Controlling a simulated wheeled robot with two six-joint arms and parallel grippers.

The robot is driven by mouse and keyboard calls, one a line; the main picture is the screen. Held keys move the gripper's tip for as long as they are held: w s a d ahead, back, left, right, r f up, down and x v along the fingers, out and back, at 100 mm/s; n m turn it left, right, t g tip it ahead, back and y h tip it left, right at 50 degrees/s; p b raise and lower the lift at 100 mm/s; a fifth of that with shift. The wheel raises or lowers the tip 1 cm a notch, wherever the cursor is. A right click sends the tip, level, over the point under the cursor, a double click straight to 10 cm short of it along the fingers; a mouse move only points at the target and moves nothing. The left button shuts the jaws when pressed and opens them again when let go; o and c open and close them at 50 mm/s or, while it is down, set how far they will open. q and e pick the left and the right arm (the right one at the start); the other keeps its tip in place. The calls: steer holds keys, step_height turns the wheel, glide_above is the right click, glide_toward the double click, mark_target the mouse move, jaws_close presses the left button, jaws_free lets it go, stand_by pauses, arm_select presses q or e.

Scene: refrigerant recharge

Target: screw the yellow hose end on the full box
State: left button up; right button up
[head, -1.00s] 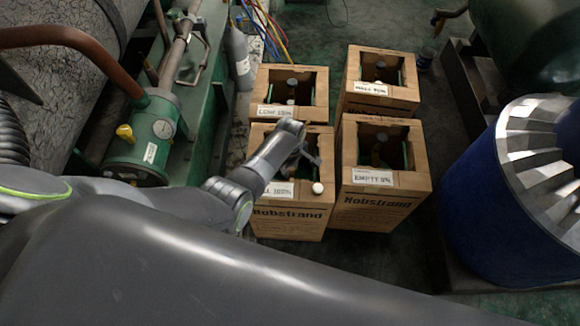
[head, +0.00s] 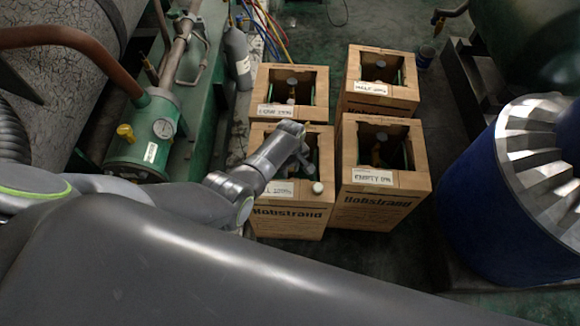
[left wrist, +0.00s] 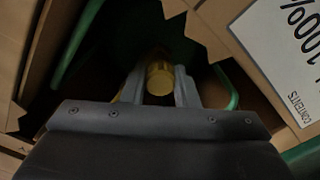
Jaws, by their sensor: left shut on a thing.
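The full box (head: 290,222) is the front-left brown carton; its label (left wrist: 290,50) reads 100% in the left wrist view. My left gripper (head: 303,166) reaches into its open top, partly hidden by my own wrist. In the left wrist view, the left gripper (left wrist: 160,88) is shut on the yellow hose end (left wrist: 160,78), a short yellow cylinder between the fingers. A green curved part (left wrist: 232,90) shows in the dark box. I cannot tell whether the hose end is threaded on the valve beneath. My right gripper is not in view.
A white round cap (head: 318,188) sits on the full box's front rim. Other open cartons stand close by: the empty box (head: 385,205), the half box (head: 380,97) and another carton (head: 290,112). A blue drum (head: 480,215) stands right; green machinery (head: 150,140) stands left.

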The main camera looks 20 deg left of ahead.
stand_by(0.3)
arm_select(q)
steer(key=shift+m+p, duration=0.35)
steer(key=shift+m, duration=1.65)
steer(key=shift+m, duration=0.4)
steer(key=shift+m+p, duration=0.3)
steer(key=shift+m, duration=1.1)
